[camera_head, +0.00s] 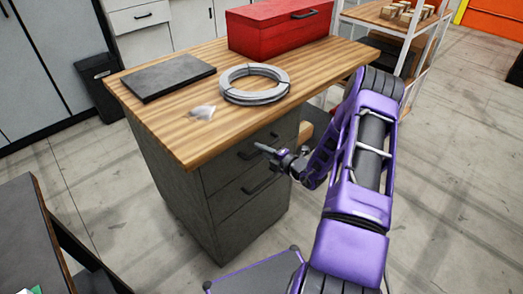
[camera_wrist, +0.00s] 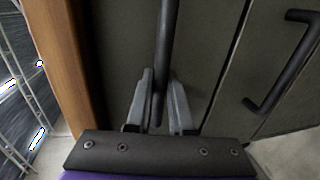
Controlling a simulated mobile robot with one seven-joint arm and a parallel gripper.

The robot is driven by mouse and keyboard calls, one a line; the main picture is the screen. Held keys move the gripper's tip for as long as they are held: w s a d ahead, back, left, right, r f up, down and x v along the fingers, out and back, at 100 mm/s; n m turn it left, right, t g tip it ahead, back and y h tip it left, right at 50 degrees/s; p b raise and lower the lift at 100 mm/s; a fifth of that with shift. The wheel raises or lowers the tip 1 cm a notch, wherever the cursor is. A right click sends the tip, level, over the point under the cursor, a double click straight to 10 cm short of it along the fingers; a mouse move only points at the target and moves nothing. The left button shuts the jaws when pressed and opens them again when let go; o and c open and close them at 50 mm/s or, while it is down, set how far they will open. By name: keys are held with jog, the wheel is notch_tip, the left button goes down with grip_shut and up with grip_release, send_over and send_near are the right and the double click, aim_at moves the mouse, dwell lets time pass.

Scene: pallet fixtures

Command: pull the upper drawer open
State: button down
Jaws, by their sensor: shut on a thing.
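The upper drawer (camera_head: 222,168) is a dark grey front just under the wooden worktop and looks flush with the cabinet. Its dark bar handle (camera_head: 246,154) also shows in the wrist view (camera_wrist: 168,35), running down between my fingers. My gripper (camera_head: 264,149) reaches in from the right at the drawer front. In the wrist view my gripper (camera_wrist: 160,88) has a grey finger on each side of the handle and is shut on it. The fingertips partly hide the handle in the head view.
A lower drawer handle (camera_head: 262,183) sits below. On the worktop (camera_head: 180,130) lie a wire coil (camera_head: 235,95), a dark slab (camera_head: 168,77), a small clear piece (camera_head: 202,112) and a red toolbox (camera_head: 270,38). Floor in front of the drawers is open.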

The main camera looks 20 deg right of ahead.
dwell(0.3)
jog(key=f+p+v, duration=0.1)
jog(key=f+v, duration=0.1)
jog(key=v, duration=1)
jog(key=s+f+p+v, duration=0.1)
jog(key=f+v, duration=0.2)
jog(key=v, duration=1)
jog(key=shift+s+d+p, duration=0.25)
jog(key=shift+s+p, duration=0.05)
jog(key=shift+s, duration=0.1)
jog(key=shift+f, duration=0.15)
jog(key=c, duration=0.8)
grip_release()
jog(key=v, duration=1.7)
jog(key=shift+s, duration=0.25)
